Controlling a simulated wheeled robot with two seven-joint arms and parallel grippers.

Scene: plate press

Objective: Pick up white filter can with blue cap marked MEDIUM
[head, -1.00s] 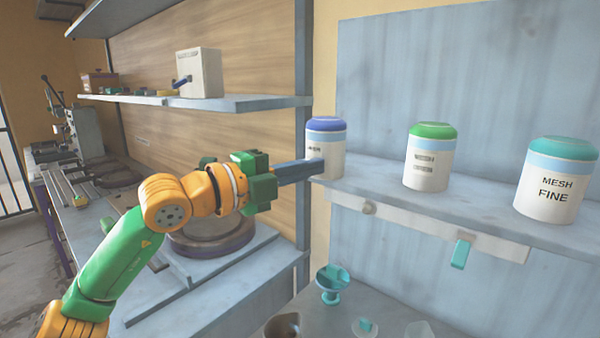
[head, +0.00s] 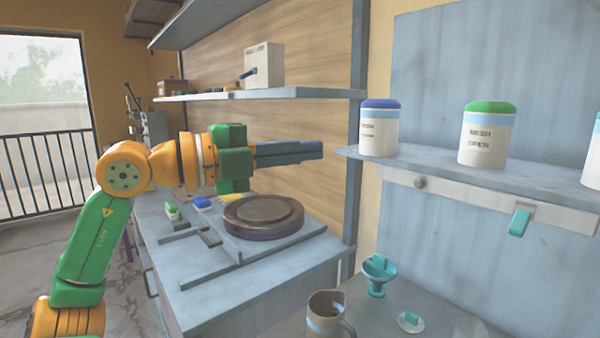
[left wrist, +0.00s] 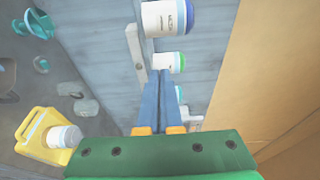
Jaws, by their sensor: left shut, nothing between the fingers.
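The white can with a blue cap and a light blue band (head: 379,128) stands upright near the left end of the right-hand shelf in the head view. Its label is too small to read clearly. My right gripper is out of view.
A green-capped can (head: 488,133) stands to the right on the same shelf (head: 450,168). A hanging teal tag (head: 519,222) is below it. A post (head: 357,210) is left of the shelf.

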